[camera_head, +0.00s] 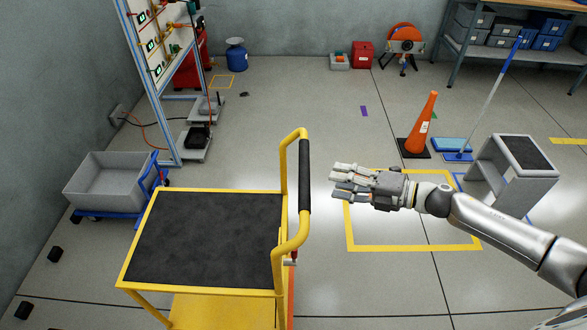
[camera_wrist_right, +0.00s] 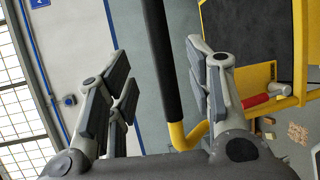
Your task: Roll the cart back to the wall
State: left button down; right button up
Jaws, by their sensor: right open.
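The cart (camera_head: 155,192) is a yellow frame with a black top deck and a lower yellow shelf, standing at the lower middle left in the head view. Its upright handle with a black grip (camera_head: 305,178) is on the cart's right side. My right gripper (camera_head: 340,183) is open, just right of the grip, with its fingers pointing left toward it. In the right wrist view the black grip (camera_wrist_right: 163,60) shows between the two open fingers, and the cart's deck (camera_wrist_right: 245,40) is at the right. I cannot tell any contact. My left gripper is not in view. Grey walls (camera_head: 60,90) stand at the left and back.
A grey bin on a blue dolly (camera_head: 110,183) stands left of the cart. A rack (camera_head: 150,80) stands behind it. An orange cone (camera_head: 423,125), a mop (camera_head: 490,95) and a grey step stool (camera_head: 515,170) are at the right. Open floor lies behind the cart.

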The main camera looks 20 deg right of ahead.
aim_at(308, 172)
jog(key=p+x, duration=0.2)
jog(key=x, duration=0.7)
jog(key=shift+w+r+p, duration=0.1)
jog(key=shift+p, duration=0.2)
jog(key=shift+x, duration=0.8)
grip_shut()
